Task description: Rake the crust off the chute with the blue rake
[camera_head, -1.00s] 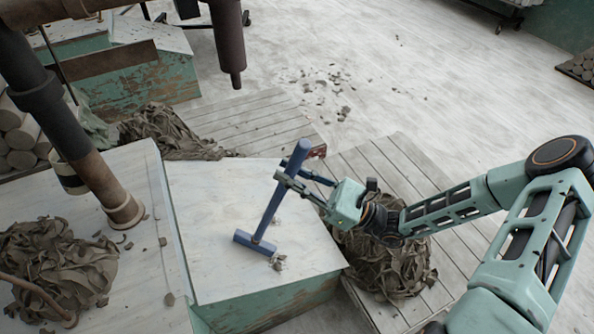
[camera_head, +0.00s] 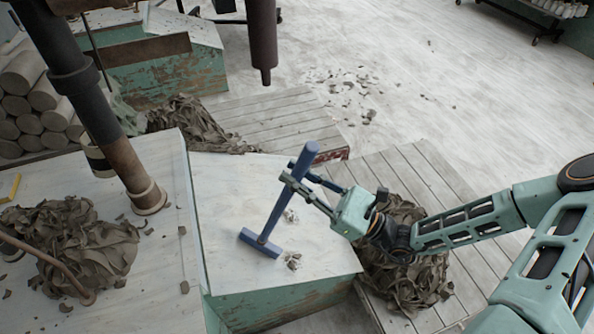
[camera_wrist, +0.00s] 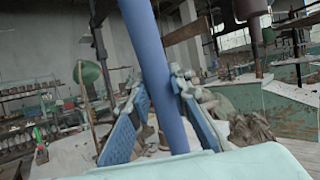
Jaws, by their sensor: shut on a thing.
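My gripper (camera_head: 304,184) is shut on the handle partway up. In the wrist view the blue handle (camera_wrist: 160,75) runs between the two finger pads (camera_wrist: 165,118). Small grey crust bits (camera_head: 292,261) lie just right of the rake head. Another small patch of crust (camera_head: 291,215) lies further up the chute, right of the handle.
A heap of clay trimmings (camera_head: 405,265) lies on the slatted boards under my arm. Another heap (camera_head: 75,245) lies on the left surface, by a rusty pipe (camera_head: 130,175). A dark pipe (camera_head: 262,40) hangs above. Loose crumbs (camera_head: 350,85) dot the pale floor.

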